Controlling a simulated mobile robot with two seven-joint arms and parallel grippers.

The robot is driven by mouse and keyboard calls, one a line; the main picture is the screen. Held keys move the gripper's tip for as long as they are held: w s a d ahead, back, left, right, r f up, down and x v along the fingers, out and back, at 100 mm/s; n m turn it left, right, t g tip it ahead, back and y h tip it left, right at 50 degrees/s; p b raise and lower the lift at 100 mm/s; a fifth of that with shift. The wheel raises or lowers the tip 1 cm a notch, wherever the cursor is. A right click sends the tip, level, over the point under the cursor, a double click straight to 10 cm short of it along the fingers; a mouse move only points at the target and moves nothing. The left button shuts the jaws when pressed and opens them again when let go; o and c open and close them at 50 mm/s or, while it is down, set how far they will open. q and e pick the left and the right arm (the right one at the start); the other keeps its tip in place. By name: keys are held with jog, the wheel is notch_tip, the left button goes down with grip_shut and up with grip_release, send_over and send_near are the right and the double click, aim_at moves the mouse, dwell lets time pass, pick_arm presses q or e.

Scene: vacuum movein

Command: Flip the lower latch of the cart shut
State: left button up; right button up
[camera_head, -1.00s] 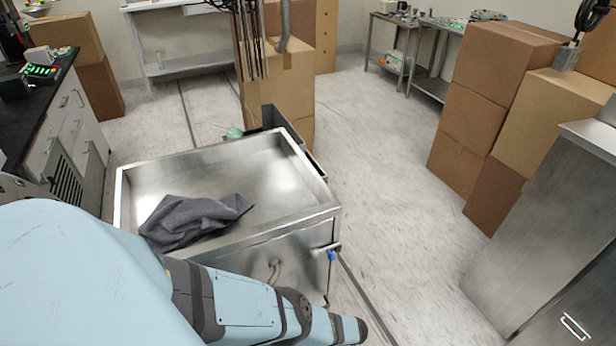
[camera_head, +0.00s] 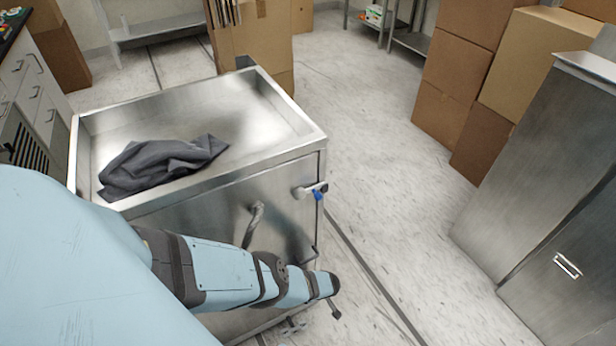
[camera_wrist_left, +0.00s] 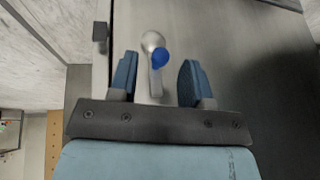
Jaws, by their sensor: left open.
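The metal cart (camera_head: 205,222) stands in front of me, its door side facing me. Its upper latch (camera_head: 316,192), with a blue part, sits near the top right corner of the door. My left arm reaches across the door's lower part, and its gripper is hidden in the head view. In the left wrist view my left gripper (camera_wrist_left: 157,80) is open. A silver latch with a blue knob (camera_wrist_left: 161,59), apparently the lower one, lies between its fingers. The latch's lever points back toward the palm, with a visible gap to the right finger. A dark catch block (camera_wrist_left: 99,38) is left of it.
A dark grey cloth (camera_head: 160,164) lies in the cart's top tray. A bent door handle (camera_head: 252,224) stands out just above my left arm. Stacked cardboard boxes (camera_head: 455,75) and a metal cabinet (camera_head: 530,170) stand at right. The floor right of the cart is clear.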

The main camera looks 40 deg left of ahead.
pick_arm(q)
jog(key=shift+a+f, duration=0.3)
jog(key=shift+f, duration=0.3)
grip_shut()
jog(key=shift+b, duration=0.4)
pick_arm(e)
jog(key=shift+f, duration=0.1)
